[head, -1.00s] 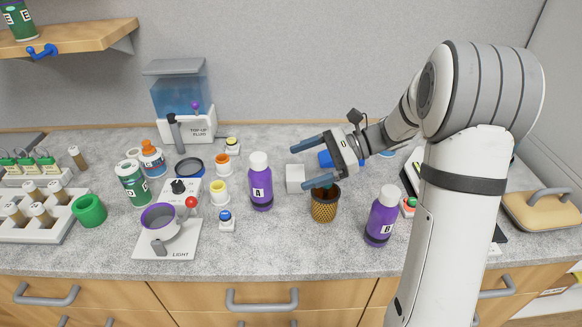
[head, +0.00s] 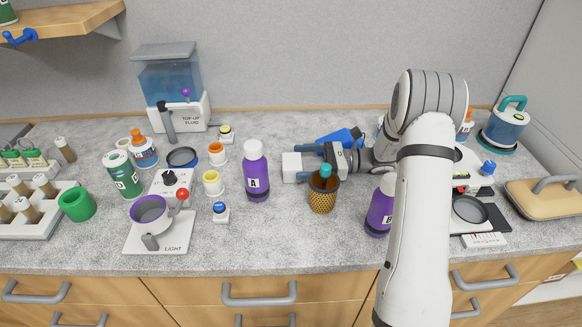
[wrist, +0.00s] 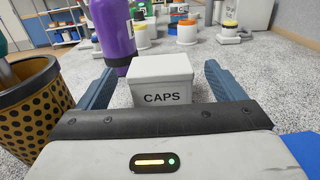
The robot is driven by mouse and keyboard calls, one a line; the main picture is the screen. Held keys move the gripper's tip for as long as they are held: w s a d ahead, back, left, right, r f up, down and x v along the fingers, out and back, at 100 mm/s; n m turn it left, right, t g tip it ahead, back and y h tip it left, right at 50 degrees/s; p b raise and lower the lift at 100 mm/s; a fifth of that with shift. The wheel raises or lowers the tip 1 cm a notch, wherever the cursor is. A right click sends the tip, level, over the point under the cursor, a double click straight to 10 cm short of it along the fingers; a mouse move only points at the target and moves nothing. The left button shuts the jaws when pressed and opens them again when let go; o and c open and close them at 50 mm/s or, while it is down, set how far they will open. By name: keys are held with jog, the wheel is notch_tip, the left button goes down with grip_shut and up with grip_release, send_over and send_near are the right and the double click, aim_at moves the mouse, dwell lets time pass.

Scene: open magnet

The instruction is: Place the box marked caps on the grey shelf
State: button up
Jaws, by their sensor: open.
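The white box marked CAPS (wrist: 162,82) stands on the speckled counter with its lid on and its label facing my wrist camera. In the head view the box (head: 291,167) is right of purple bottle A. My gripper (wrist: 160,75) is low over the counter and open, with one finger on each side of the box. Gaps show between the fingers and the box in the wrist view. In the head view my gripper (head: 306,166) reaches in from the right, partly hidden by the dotted pot. A pale shelving unit (wrist: 58,22) shows far behind; I cannot tell whether it is the grey shelf.
Purple bottle A (head: 256,172) stands close left of the box. A yellow dotted pot (head: 322,195) stands just in front of my gripper. Bottle B (head: 379,212) is near my arm. A blue object (head: 338,138) lies behind. A wooden shelf (head: 60,25) is at upper left.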

jog(key=a+p, duration=0.1)
jog(key=a, duration=0.5)
jog(key=shift+a, duration=0.35)
jog(key=shift+c, duration=0.6)
jog(key=c, duration=1.2)
